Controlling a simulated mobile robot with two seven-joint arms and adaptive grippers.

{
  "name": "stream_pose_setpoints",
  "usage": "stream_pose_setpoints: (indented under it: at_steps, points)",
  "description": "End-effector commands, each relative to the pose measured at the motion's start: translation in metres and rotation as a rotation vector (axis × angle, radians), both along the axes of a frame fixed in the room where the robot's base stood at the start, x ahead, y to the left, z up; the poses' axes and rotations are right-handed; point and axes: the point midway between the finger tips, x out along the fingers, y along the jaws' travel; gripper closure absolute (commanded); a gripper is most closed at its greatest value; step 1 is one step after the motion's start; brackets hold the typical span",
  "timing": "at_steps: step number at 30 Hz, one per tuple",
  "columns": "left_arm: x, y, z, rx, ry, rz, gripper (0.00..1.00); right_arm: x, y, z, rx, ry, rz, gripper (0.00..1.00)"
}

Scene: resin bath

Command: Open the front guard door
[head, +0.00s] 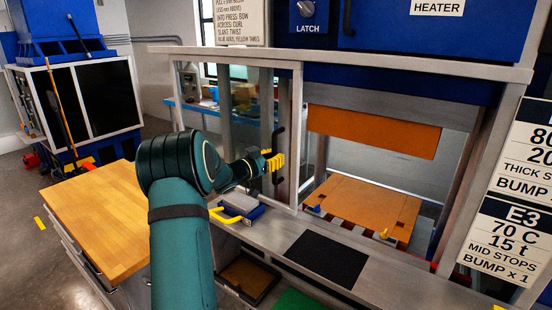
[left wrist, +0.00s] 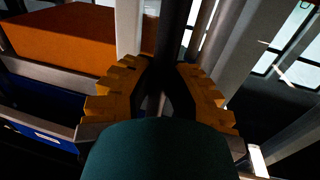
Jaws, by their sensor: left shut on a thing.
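The front guard door is a grey-framed clear panel (head: 297,135) at the front of the blue press. Its black upright handle (head: 279,140) stands near the frame's right side. My left gripper (head: 275,163), with yellow finger pads, is shut on the handle. In the left wrist view the dark handle bar (left wrist: 174,35) runs upright between the yellow fingers (left wrist: 160,85). Right of the door frame, the press bay shows an orange upper platen (head: 370,132) and an orange lower platen (head: 365,203). Whether clear panel covers this bay I cannot tell. My right gripper is not in view.
A grey ledge with a black mat (head: 326,259) runs below the door. A wooden-topped cabinet (head: 95,230) stands at the left. White sign boards (head: 510,240) stand at the right.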

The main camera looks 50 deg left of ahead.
Motion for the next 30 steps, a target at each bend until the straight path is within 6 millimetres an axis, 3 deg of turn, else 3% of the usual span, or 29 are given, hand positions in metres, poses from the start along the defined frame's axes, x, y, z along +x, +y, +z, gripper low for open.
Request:
stream_pose_setpoints:
  at_steps: [1,3,13,17,30]
  points:
    - [0.0,0.0,0.0,0.0,0.0,0.001,0.77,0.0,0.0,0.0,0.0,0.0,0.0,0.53]
    - [0.0,0.0,0.0,0.0,0.0,0.001,0.53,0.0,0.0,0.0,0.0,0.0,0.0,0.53]
    - [-0.001,0.0,0.0,0.0,0.0,0.0,0.52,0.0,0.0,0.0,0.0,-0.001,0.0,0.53]
    - [-0.012,0.0,0.0,-0.001,0.002,0.002,0.52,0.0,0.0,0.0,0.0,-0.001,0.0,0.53]
    - [-0.095,-0.003,0.0,0.001,0.001,0.003,0.52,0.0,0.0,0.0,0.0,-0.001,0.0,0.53]
